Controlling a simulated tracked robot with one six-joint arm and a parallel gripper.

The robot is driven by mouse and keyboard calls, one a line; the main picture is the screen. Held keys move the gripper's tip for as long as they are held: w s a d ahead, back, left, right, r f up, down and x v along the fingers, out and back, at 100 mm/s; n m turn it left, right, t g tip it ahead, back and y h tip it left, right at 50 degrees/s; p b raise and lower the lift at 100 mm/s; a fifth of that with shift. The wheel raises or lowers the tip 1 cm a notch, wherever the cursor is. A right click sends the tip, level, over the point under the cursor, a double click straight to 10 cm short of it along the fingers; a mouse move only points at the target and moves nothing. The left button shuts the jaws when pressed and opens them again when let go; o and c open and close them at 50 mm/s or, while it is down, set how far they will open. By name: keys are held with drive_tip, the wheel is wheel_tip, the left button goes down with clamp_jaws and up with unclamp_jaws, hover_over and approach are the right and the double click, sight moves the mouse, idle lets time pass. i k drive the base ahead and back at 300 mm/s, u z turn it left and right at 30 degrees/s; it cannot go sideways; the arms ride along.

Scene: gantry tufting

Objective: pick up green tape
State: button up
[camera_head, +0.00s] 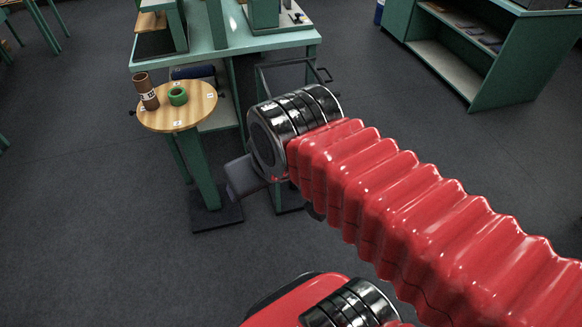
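The green tape (177,96) is a small ring lying flat on a round wooden tabletop (181,118). It sits near the middle of the top, just right of a brown cylinder. My red, ribbed arm with black bands crosses from the lower right to the centre, right of the round table. No part of my arm touches the tape.
The brown cylinder (146,91) stands upright beside the tape. Behind the round table is a green workbench (288,41) with a dark frame below. A green shelf unit (470,48) stands at upper right. Dark floor is open at left.

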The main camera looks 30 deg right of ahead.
sight(177, 96)
drive_tip(key=u, duration=0.4)
drive_tip(key=i, duration=0.75)
drive_tip(key=u, duration=0.4)
drive_tip(key=i, duration=0.95)
drive_tip(key=z, duration=0.2)
